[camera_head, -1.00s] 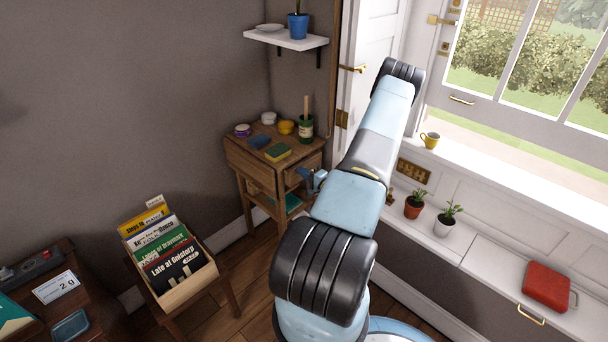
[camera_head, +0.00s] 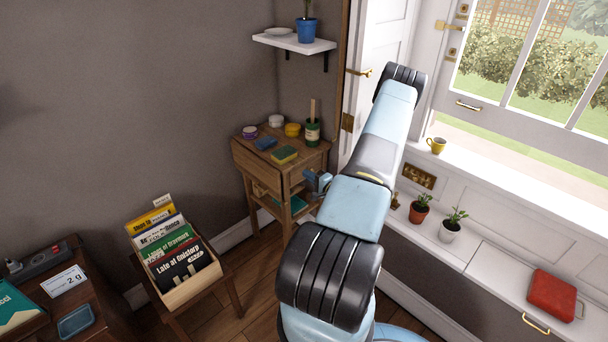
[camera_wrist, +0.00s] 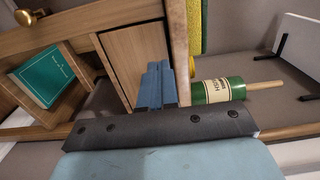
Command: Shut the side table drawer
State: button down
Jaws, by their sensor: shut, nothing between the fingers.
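The wooden side table (camera_head: 247,158) stands in the far corner. Its drawer is on the side facing the window, largely behind my gripper (camera_head: 318,182), so how far it stands out is hard to tell. In the wrist view, which is turned on its side, my gripper (camera_wrist: 158,85) has its blue fingers together and empty. They lie over or against a plain wooden panel (camera_wrist: 130,55) just under the tabletop edge (camera_wrist: 178,50), which looks like the drawer front. Whether they touch it is unclear.
On the tabletop are a sponge (camera_head: 284,154), small tubs and a green jar (camera_head: 313,132) with a handle. A green book (camera_wrist: 50,80) lies on the shelf below. A book crate (camera_head: 180,285) stands left. The window bench (camera_head: 440,245) with pots runs along the right.

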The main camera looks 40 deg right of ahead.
jog(key=s, duration=1)
jog(key=shift+s+d, duration=0.3)
jog(key=shift+d, duration=0.15)
jog(key=w+a+r+n+g+y, duration=0.2)
jog(key=w+a+r+n+y, duration=0.15)
jog(key=a+r, duration=0.35)
jog(key=w+a+r+n+g+y, duration=0.25)
jog(key=a+r+y, duration=0.2)
jog(key=r, duration=0.35)
jog(key=a+r+n+g+y, duration=0.3)
jog(key=a+r+n+g, duration=0.4)
jog(key=a+r, duration=0.6)
jog(key=s+a+r+n+g+h, duration=0.2)
jog(key=s+a+r+g+h, duration=0.35)
jog(key=s+a+r, duration=0.55)
jog(key=s+a+r+n+t+h, duration=0.2)
jog(key=s+r+h, duration=0.4)
jog(key=s+r, duration=0.4)
jog(key=shift+s+a+r+t+h, duration=0.15)
jog(key=shift+s+a+t+h, duration=0.2)
jog(key=shift+s+a+t, duration=0.7)
jog(key=shift+w+d+t, duration=0.2)
jog(key=shift+w+t, duration=0.05)
jog(key=shift+w, duration=0.05)
